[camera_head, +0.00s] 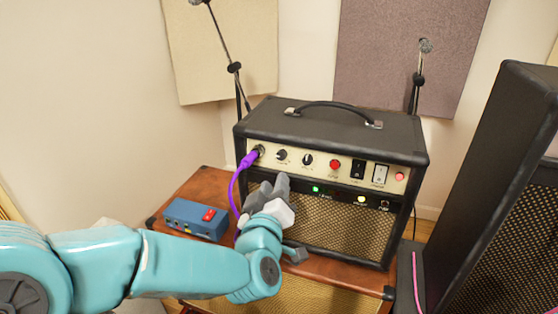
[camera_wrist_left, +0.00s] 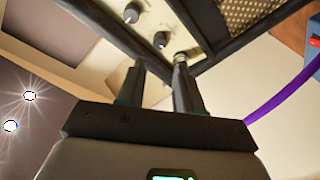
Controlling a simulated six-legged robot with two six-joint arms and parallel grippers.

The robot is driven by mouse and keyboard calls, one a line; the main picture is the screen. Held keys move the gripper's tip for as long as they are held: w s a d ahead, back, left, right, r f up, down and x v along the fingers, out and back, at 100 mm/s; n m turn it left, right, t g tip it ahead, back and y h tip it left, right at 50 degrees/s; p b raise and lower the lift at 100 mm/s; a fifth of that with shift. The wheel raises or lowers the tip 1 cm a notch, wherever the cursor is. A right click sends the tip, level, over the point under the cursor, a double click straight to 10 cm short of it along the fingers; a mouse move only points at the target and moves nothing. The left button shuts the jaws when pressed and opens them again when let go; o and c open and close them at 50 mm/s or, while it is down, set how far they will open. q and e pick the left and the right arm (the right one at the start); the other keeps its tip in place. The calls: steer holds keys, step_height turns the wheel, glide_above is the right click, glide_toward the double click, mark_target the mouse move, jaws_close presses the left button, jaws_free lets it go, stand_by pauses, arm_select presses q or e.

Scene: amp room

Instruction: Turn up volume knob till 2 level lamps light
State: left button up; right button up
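The amplifier (camera_head: 330,130) has a cream front panel with two dark knobs, a left knob (camera_head: 282,154) and a right knob (camera_head: 307,160). I cannot read which is volume. My left gripper (camera_head: 279,181) is just below the left knob. In the left wrist view its fingers (camera_wrist_left: 160,68) are apart with nothing between them, and the left knob (camera_wrist_left: 161,40) lies just beyond their tips. My right gripper is not in view.
A purple cable (camera_head: 235,186) plugs in left of the knobs, close to my left gripper. A blue pedal (camera_head: 195,219) with a red switch sits on the brown cabinet (camera_head: 192,188). A dark speaker cabinet (camera_head: 490,160) stands at the right.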

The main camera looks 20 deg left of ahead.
mark_target(281, 157)
arm_select(q)
steer(key=w, duration=0.3)
steer(key=w+a, duration=0.1)
steer(key=w, duration=0.2)
steer(key=w+p, duration=0.1)
steer(key=w, duration=0.2)
steer(key=shift+w+a+r, duration=0.1)
steer(key=shift+a, duration=0.25)
jaws_close()
